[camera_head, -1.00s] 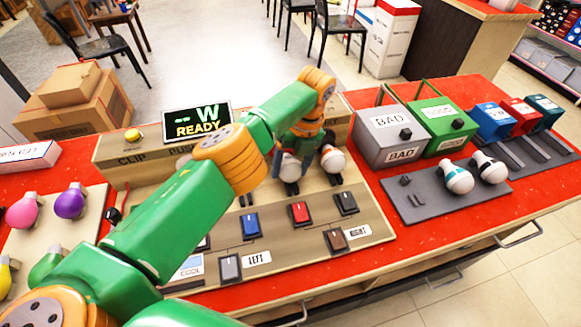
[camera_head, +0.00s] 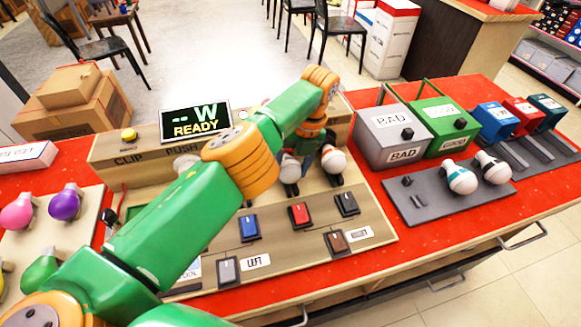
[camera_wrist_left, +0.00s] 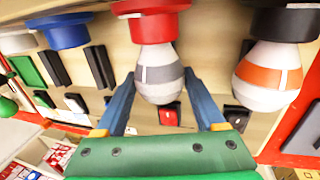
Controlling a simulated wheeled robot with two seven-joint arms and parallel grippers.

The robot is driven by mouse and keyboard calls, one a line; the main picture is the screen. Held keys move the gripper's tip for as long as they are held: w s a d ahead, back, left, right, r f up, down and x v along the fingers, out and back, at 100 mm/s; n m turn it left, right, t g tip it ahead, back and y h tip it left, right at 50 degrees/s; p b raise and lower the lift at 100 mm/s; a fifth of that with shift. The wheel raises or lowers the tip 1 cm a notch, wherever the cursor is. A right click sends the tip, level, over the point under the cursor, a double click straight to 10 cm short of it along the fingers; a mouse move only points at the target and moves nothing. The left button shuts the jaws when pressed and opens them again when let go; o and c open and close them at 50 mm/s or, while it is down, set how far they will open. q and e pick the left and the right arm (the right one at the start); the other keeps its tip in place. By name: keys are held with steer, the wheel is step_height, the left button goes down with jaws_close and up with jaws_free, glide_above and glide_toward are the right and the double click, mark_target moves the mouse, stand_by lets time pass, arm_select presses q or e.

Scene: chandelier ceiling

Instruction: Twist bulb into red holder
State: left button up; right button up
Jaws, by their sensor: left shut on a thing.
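The red holder (camera_wrist_left: 150,22) shows at the top middle of the left wrist view. A white bulb with a grey band (camera_wrist_left: 160,76) sits at its mouth, its base hidden inside or behind the rim. My left gripper (camera_wrist_left: 159,92) is shut on this bulb, one blue finger on each side. In the head view the bulb (camera_head: 290,170) is partly covered by my left gripper (camera_head: 296,156), and the holder is hidden behind my arm. I cannot tell how deep the bulb is seated. My right gripper is not in view.
A black holder (camera_wrist_left: 285,22) with an orange-banded bulb (camera_wrist_left: 268,76) is close on the right. A blue holder (camera_wrist_left: 66,30) is on the left. A display (camera_head: 195,122) reads "-- W READY". Grey BAD (camera_head: 392,138) and green (camera_head: 440,124) boxes stand right of the panel.

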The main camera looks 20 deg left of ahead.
arm_select(q)
steer(key=shift+s, duration=0.1)
stand_by(0.3)
steer(key=o, duration=1.3)
steer(key=shift+h+p, duration=0.3)
steer(key=shift+p, duration=2.15)
steer(key=shift+t+h+p, duration=0.4)
steer(key=shift+t+p, duration=0.1)
steer(key=shift+p, duration=3.1)
